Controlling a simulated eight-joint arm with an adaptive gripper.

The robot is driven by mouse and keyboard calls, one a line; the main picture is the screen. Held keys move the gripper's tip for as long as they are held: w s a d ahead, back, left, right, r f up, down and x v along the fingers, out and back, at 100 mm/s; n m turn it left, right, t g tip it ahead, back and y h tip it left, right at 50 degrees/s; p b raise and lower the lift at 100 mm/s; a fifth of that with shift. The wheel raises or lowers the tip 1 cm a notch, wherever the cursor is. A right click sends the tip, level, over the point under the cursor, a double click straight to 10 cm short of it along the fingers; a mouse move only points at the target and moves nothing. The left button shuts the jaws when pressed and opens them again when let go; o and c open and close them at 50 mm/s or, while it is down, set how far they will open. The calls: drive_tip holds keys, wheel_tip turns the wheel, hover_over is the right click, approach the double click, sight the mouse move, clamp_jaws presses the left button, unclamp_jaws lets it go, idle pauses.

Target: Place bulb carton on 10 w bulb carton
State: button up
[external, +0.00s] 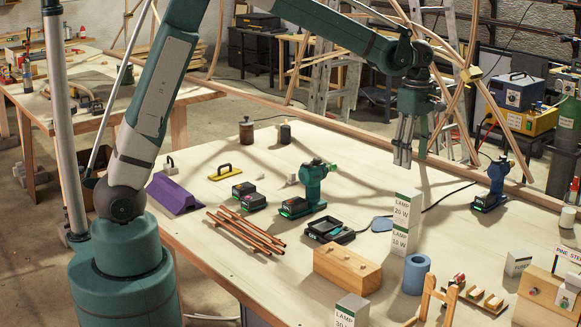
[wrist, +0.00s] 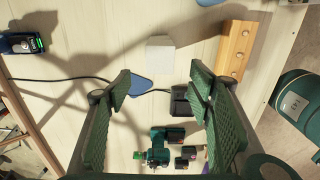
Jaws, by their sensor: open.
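A white and green bulb carton marked LAMP 20 W (external: 405,208) stands upright on the 10 W bulb carton (external: 400,241), and their sides look roughly lined up. The top of the stack shows as a pale square (wrist: 160,54) in the wrist view. My gripper (external: 411,157) is open and empty, pointing down above the stack and apart from it. In the wrist view its fingers (wrist: 162,90) are spread wide, with the stack's top beyond the fingertips.
Another lamp carton (external: 350,311) stands at the front edge. A wooden block (external: 347,268), a blue roll (external: 416,274) and a black tray-like device (external: 328,230) surround the stack. A cable runs behind.

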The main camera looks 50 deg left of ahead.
drive_tip(key=s+a+r+m+t, duration=0.2)
drive_tip(key=s+a+r+m, duration=0.25)
drive_tip(key=s+a, duration=0.4)
drive_tip(key=s+a+r+m+t, duration=0.1)
drive_tip(key=s+a+r+m, duration=0.3)
drive_tip(key=s+a+r, duration=0.35)
drive_tip(key=s+a+f+m+t, duration=0.1)
drive_tip(key=s+a+f+m, duration=0.1)
drive_tip(key=s, duration=0.5)
drive_tip(key=s+a+f+m+t, duration=0.1)
drive_tip(key=s+a+f+m, duration=0.1)
drive_tip(key=s+a+m, duration=0.2)
drive_tip(key=s+a+f+m+t, duration=0.2)
drive_tip(key=s+a, duration=0.3)
drive_tip(key=s, duration=0.6)
drive_tip(key=shift+f+m, duration=0.4)
drive_tip(key=shift+m, duration=0.35)
